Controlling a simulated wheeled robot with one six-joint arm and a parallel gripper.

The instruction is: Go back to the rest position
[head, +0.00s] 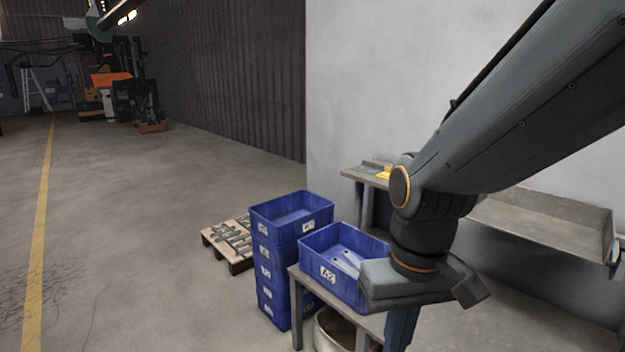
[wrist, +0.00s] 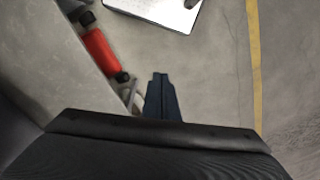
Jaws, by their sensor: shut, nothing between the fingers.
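My gripper (head: 401,328) hangs at the end of my arm on the right of the head view, pointing down. It is in front of the small grey table and to the right of the blue crate, partly cut off by the bottom edge. In the wrist view its dark blue fingers (wrist: 161,97) are together, with nothing visible held between them. A blue crate (head: 327,272) with grey metal brackets (head: 347,262) inside stands on the table (head: 297,308); my wrist hides its right part.
A stack of blue crates (head: 269,256) stands left of the table, beside a pallet (head: 238,265) with metal parts. A pale bin (head: 334,333) sits under the table. A grey metal tray (head: 545,218) is at right. The wrist view shows a red cylinder (wrist: 101,52). Floor at left is clear.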

